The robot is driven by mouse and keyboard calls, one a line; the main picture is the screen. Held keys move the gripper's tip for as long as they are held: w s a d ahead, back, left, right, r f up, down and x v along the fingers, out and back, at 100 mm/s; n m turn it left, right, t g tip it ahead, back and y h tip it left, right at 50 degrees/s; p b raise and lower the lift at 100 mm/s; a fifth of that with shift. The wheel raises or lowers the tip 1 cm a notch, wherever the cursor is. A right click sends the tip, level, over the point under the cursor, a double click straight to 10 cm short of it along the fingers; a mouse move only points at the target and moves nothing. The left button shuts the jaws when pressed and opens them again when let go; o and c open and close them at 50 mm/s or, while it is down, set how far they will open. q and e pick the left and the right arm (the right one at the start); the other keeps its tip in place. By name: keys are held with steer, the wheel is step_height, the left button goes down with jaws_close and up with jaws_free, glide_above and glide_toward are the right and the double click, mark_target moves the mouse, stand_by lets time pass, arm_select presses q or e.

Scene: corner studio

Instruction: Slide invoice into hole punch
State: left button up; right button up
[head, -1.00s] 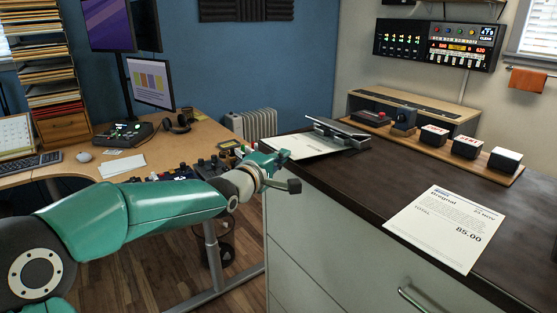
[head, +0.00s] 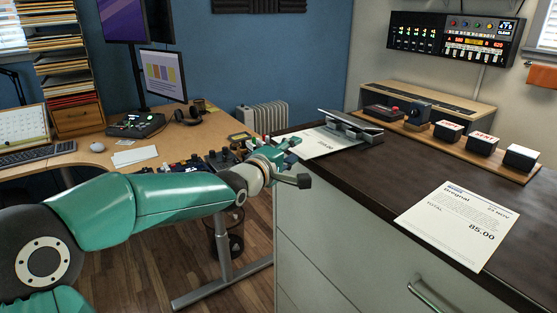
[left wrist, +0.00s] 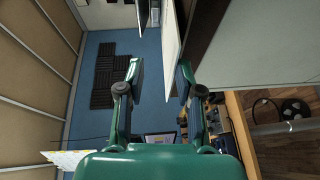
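A white sheet (head: 318,144) lies at the counter's far left corner, with its far side at the grey hole punch (head: 350,127). I cannot tell whether its edge is inside the punch slot. A printed invoice (head: 458,222) with the total 85.00 lies flat on the counter nearer to me. My left gripper (head: 287,153) is at the counter's left edge, beside the near left end of the sheet. In the left wrist view its fingers (left wrist: 161,82) stand apart, with a white sheet (left wrist: 171,45) seen nearly edge-on between them, closer to the right finger. My right gripper is out of view.
The dark counter (head: 395,175) is clear between the punch and the printed invoice. A wooden stand with several stamps (head: 482,143) runs along its back. A desk (head: 140,155) with controls and monitors stands to the left, across a gap of floor.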

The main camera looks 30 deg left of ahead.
arm_select(q)
steer(key=s, duration=1.1)
steer(key=shift+r, duration=0.4)
steer(key=shift+d+r, duration=0.1)
